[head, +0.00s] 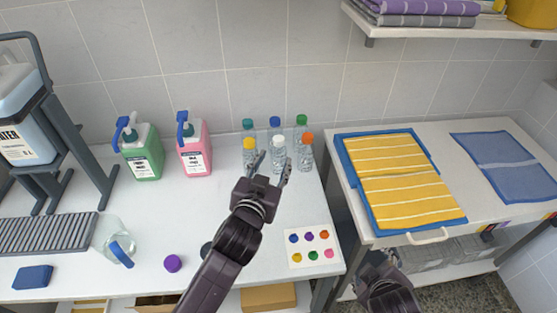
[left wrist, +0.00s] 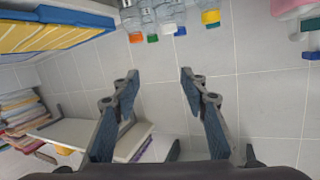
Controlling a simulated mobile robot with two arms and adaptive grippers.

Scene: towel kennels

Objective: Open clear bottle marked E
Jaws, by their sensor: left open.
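Several clear bottles stand grouped at the back right of the white table. The back row has a teal-capped bottle (head: 248,127), a blue-capped bottle (head: 274,127) and a green-capped bottle (head: 300,126). The front row has a yellow-capped (head: 249,155), a white-capped (head: 278,151) and an orange-capped bottle (head: 305,157). I cannot read an E on any. My left gripper (head: 273,164) is open and empty, in front of the white-capped bottle in the head view. The left wrist view shows its spread fingers (left wrist: 160,75), with caps near the top edge. My right gripper (head: 377,265) is at lower right; its jaws are unclear.
Green (head: 143,160) and pink (head: 195,157) pump bottles stand left of the clear bottles. A card with coloured dots (head: 311,262), a purple cap (head: 173,263) and a jug (head: 115,240) are nearer. A second table (head: 395,135) holds towels (head: 405,185); a shelf (head: 420,22) overhangs it.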

